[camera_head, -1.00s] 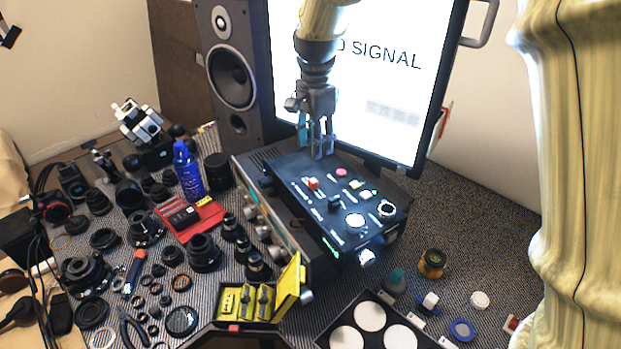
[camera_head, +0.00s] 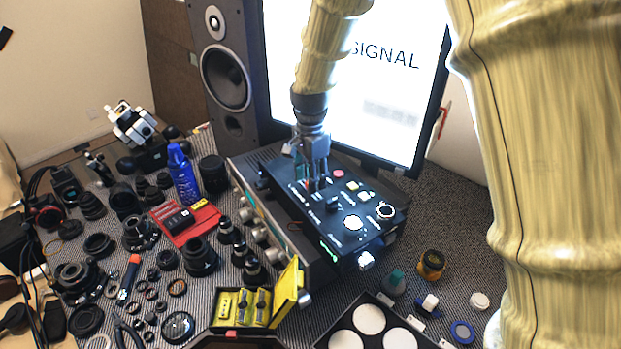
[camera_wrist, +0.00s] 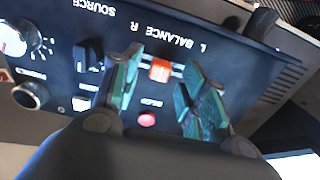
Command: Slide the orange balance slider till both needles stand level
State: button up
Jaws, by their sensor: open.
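The orange balance slider (camera_wrist: 160,70) sits in a short slot under the BALANCE lettering on the black control panel (camera_wrist: 215,20), in the wrist view. My gripper (camera_wrist: 163,65) has its two green fingers open, one on each side of the slider, with a gap to each; the left finger looks nearer. I cannot tell how deep the fingertips reach. In the head view my gripper (camera_head: 313,187) is down at the panel's back left part and mostly hides the slider. No needles can be made out in either view.
A pink-red button (camera_wrist: 146,119) and a black knob (camera_wrist: 89,55) are close to the fingers. The monitor (camera_head: 400,90) stands right behind the panel, and a speaker (camera_head: 222,75) at its left. Lens parts crowd the table's left.

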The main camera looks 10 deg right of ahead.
jog(key=shift+f, duration=0.7)
grip_shut()
jog(key=shift+w, duration=0.1)
jog(key=shift+w+a+r+p, duration=0.1)
jog(key=shift+w+a+p, duration=0.1)
jog(key=shift+w+p, duration=0.3)
grip_release()
